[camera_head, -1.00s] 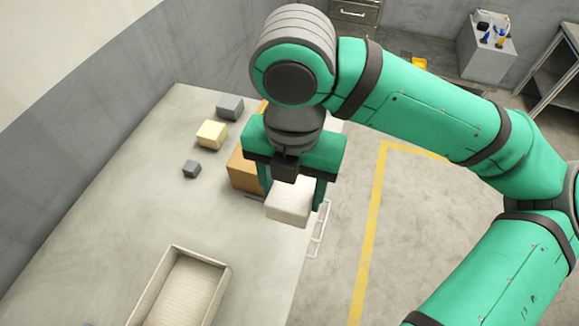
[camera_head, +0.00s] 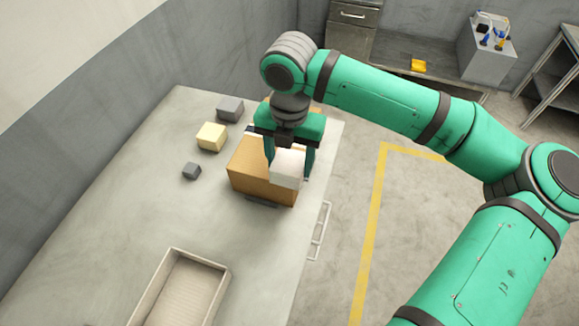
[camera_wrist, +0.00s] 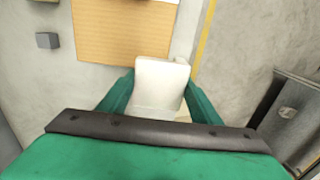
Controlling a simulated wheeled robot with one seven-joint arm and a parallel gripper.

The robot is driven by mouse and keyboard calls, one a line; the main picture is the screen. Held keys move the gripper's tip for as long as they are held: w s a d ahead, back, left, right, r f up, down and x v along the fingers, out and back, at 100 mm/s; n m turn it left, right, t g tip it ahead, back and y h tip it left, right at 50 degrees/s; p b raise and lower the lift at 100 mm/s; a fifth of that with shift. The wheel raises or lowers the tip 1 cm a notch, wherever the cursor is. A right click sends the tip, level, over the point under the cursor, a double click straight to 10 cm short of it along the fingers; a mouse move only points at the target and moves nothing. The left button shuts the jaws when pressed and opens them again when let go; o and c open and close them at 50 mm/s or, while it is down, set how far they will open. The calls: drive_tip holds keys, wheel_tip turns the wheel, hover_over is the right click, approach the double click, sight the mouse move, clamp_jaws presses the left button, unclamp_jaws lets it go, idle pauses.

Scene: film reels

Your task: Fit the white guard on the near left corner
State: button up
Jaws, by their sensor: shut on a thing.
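The white guard (camera_head: 287,166) is a pale block between the fingers of my gripper (camera_head: 290,172), which is shut on it. In the wrist view the white guard (camera_wrist: 160,85) sits between the two green fingers. The brown box (camera_head: 258,178) stands on the table, and the guard overlaps its near right part in the head view. In the wrist view the guard overlaps an edge of the brown box (camera_wrist: 122,30). I cannot tell whether guard and box touch. The box's far part is hidden behind my gripper.
A cream block (camera_head: 211,136), a grey block (camera_head: 230,108) and a small dark grey block (camera_head: 191,171) lie left of the box on the table (camera_head: 120,210). An open tray (camera_head: 152,292) stands at the near edge. The table between tray and box is clear.

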sight(289, 168)
drive_tip(key=shift+w+f, duration=0.15)
drive_tip(key=shift+f, duration=0.8)
drive_tip(key=shift+w+f, duration=0.15)
drive_tip(key=shift+f, duration=0.75)
drive_tip(key=shift+f, duration=0.6)
drive_tip(key=o, duration=1.1)
drive_tip(key=shift+c, duration=0.2)
drive_tip(key=shift+r, duration=0.1)
wheel_tip(289, 168, up, 13)
